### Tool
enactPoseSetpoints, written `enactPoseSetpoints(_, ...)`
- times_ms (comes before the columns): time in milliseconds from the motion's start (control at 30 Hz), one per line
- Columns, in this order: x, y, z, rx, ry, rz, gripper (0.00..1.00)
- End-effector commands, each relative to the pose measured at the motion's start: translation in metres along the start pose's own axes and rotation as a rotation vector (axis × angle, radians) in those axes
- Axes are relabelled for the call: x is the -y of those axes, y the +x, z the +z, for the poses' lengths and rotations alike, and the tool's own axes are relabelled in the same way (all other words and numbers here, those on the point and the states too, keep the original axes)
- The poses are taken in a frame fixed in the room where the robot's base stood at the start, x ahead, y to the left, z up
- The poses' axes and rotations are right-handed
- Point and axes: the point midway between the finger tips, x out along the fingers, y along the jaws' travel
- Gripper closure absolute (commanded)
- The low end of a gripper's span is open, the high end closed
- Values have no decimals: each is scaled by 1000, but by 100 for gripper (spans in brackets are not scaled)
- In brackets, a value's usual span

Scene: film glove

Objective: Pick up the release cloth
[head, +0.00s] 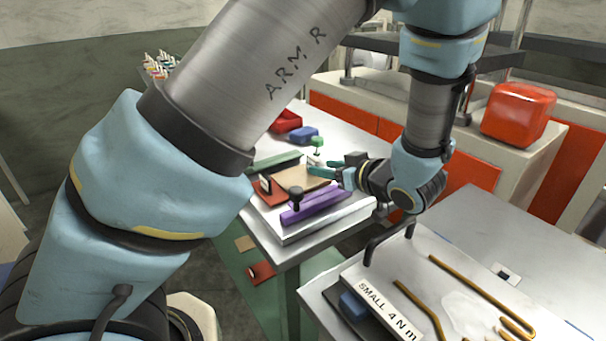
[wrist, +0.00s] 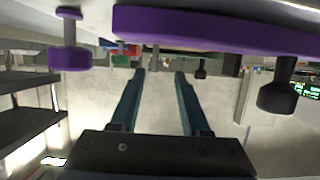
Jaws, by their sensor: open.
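A flat tan sheet (head: 303,178), which may be the release cloth, lies on the fixture on the metal bench, between a green bar and a purple bar. My gripper (head: 326,169) has its teal fingers near the sheet's far right side. In the wrist view my gripper (wrist: 160,74) is open, with nothing between its fingertips. A thin tan-brown edge shows beyond the fingertips there, partly hidden by the purple bar (wrist: 215,28). I cannot tell whether the fingers touch the sheet.
The purple bar (head: 316,205) with a black knob (head: 296,195) stands at the fixture's front. The green bar (head: 277,162) is behind. Red (head: 287,121) and blue (head: 304,134) items sit farther back. A plate marked "SMALL 4 N m" (head: 385,308) is at the lower right.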

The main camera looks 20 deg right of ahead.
Motion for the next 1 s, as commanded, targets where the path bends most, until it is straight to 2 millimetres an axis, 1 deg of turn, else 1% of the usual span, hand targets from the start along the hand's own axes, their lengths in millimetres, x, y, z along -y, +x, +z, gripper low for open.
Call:
enactPoseSetpoints(33,0,7,-1,-1,1,-1,54)
enactPoseSetpoints(100,0,13,-1,-1,0,-1,54)
enactPoseSetpoints(267,-2,23,-2,0,1,0,54)
enactPoseSetpoints(400,-6,42,-6,-1,1,-1,54)
enactPoseSetpoints(500,-8,57,-5,0,2,-1,54)
enactPoseSetpoints(600,-8,66,-4,1,0,1,54)
enactPoseSetpoints(700,-8,70,-4,1,0,2,54)
enactPoseSetpoints(867,-8,70,-3,1,-1,3,54)
enactPoseSetpoints(933,-8,70,-3,1,-1,2,59)
enactPoseSetpoints(1000,-8,70,-3,1,-1,2,67)
